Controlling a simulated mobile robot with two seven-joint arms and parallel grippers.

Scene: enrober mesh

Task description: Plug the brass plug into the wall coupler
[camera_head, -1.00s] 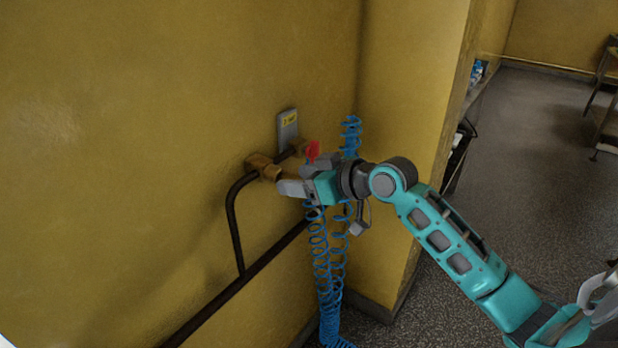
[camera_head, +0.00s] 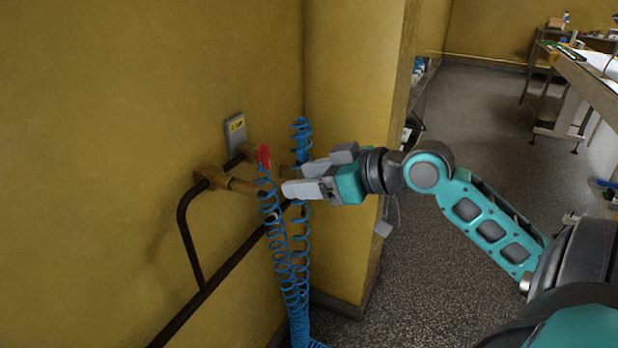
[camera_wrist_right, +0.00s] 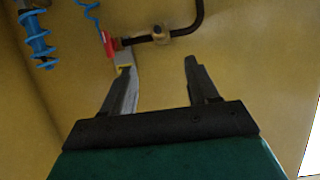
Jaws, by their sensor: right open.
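The brass wall coupler (camera_head: 238,184) sticks out from the yellow wall on a dark pipe, with a red lever (camera_head: 264,156) beside it; the lever also shows in the right wrist view (camera_wrist_right: 108,43). A coiled blue hose (camera_head: 283,250) hangs from near the coupler's outer end. The brass plug is not clearly distinguishable there, so I cannot tell how far it is seated. My right gripper (camera_head: 294,180) is open, just right of the coupler's end and the hose top. In the right wrist view nothing shows between its fingers (camera_wrist_right: 160,66). My left gripper is out of view.
A dark pipe (camera_head: 190,240) bends down the wall to a slanting pipe. A small grey plate with a yellow label (camera_head: 235,132) is above the coupler. A wall corner stands behind my right gripper. Open speckled floor (camera_head: 480,130) and a table (camera_head: 590,75) lie to the right.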

